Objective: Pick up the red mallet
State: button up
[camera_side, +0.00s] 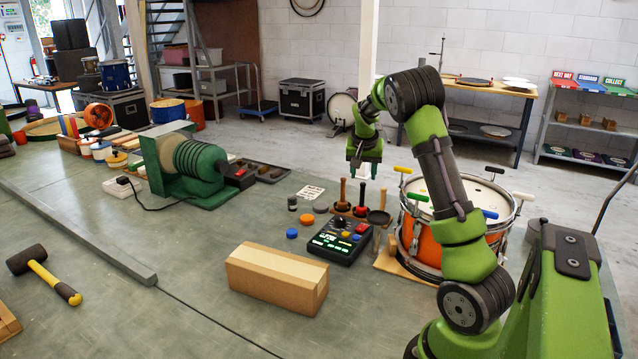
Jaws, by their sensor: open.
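The red mallet (361,197) stands upright, handle up, in the middle of a small row beside the orange drum. A mallet with a wooden handle (342,191) stands to its left and a dark-headed one (379,216) to its right. My gripper (365,174) points down with its fingers apart and nothing visible between them. In the picture it is just above the top of the red mallet's handle. I cannot tell the exact gap or depth between them.
A black control box (340,242) sits in front of the mallets, with a cardboard box (277,278) nearer. The orange drum (428,245) with coloured-handled sticks stands close on the right. A green machine (190,168) is left.

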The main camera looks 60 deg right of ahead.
aim_at(363, 191)
jog(key=x, duration=1.1)
jog(key=shift+w+d+f, duration=0.1)
jog(key=shift+d+f, duration=0.15)
jog(key=shift+d, duration=0.05)
grip_shut()
